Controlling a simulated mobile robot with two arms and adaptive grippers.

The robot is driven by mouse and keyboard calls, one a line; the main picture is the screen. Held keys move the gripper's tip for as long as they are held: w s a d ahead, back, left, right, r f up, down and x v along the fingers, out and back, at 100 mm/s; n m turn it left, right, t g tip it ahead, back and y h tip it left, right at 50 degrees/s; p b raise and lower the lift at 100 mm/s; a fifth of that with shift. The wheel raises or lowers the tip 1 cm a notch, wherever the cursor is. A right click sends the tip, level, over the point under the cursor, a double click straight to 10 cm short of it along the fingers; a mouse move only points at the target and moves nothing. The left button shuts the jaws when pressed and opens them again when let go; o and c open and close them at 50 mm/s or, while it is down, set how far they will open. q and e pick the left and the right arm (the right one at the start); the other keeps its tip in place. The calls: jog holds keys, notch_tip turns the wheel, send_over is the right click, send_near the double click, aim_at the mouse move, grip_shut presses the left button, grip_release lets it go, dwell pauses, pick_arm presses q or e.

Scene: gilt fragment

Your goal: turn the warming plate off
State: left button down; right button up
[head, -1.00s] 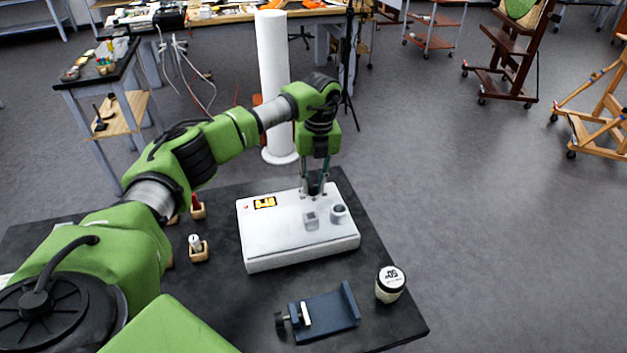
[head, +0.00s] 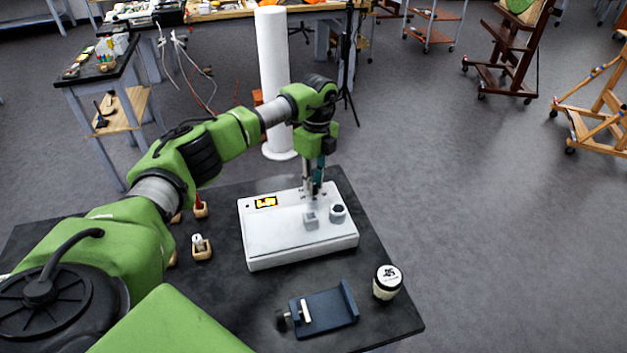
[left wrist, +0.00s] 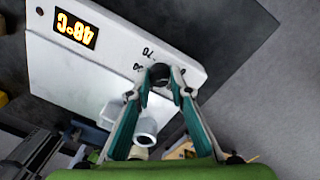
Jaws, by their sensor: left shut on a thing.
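The warming plate (head: 285,245) is a white box on the dark table, with a lit orange display (head: 265,202). In the left wrist view the display (left wrist: 76,29) appears upside down and seems to read 48°C. A dark round knob (left wrist: 160,74) sits near the plate's edge beside printed numbers. My left gripper (left wrist: 161,80) is shut on this knob, with a fingertip on each side. In the head view the gripper (head: 312,196) is at the plate's far right edge and hides the knob. A small indicator (left wrist: 40,11) near the display looks dark. My right gripper is not in view.
A small grey block (head: 311,220) and a grey ring-shaped piece (head: 338,212) sit on the plate near my fingers. A blue clamp-like holder (head: 328,312) and a white-lidded jar (head: 387,282) stand in front. Small wooden holders (head: 202,248) are at left. A white column (head: 273,80) rises behind.

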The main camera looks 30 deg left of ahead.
pick_arm(q)
jog(key=shift+w+r, duration=0.1)
dwell(0.4)
jog(key=c, duration=1.9)
grip_release()
jog(key=shift+o, duration=0.4)
notch_tip(320, 180, up, 12)
jog(key=shift+w, duration=0.35)
